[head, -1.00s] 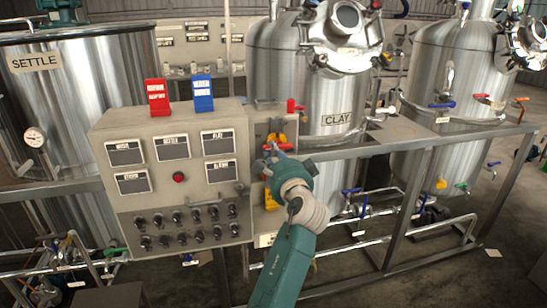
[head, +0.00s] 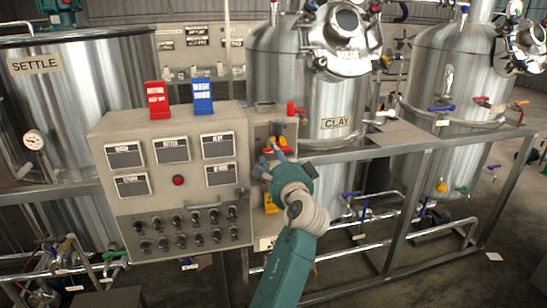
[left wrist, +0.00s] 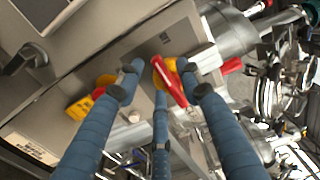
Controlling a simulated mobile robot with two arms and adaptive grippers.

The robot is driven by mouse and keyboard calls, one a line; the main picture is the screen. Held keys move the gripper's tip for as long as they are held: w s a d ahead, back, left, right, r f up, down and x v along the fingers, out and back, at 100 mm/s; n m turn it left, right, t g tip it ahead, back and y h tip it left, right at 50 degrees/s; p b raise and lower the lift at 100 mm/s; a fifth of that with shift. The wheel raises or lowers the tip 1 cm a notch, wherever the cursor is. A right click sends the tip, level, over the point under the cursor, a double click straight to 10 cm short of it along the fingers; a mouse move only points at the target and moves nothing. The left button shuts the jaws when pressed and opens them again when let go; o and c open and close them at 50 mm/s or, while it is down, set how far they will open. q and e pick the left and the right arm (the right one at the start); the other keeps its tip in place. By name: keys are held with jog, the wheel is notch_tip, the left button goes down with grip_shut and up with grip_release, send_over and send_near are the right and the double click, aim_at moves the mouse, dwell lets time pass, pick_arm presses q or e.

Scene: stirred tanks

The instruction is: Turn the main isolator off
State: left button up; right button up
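A red handle on a round yellow plate (left wrist: 172,88) shows in the left wrist view, on the grey panel face. It looks like the main isolator; its label cannot be read. In the head view the red and yellow switch (head: 280,150) is partly hidden by my left gripper (head: 272,158). In the left wrist view the blue fingers of my left gripper (left wrist: 160,80) are spread, with the red handle between them. I cannot tell whether they touch it. My right gripper is not in view.
A second yellow part with red (left wrist: 88,105) sits beside the switch. The grey control box (head: 165,190) with several knobs stands to the left, with red (head: 157,100) and blue (head: 203,96) signs on top. Metal tank CLAY (head: 290,75) and a steel frame (head: 400,150) stand behind and right.

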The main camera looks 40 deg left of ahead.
pick_arm(q)
jog(key=v, duration=0.7)
jog(key=shift+s+d, duration=0.2)
jog(key=shift+f, duration=0.1)
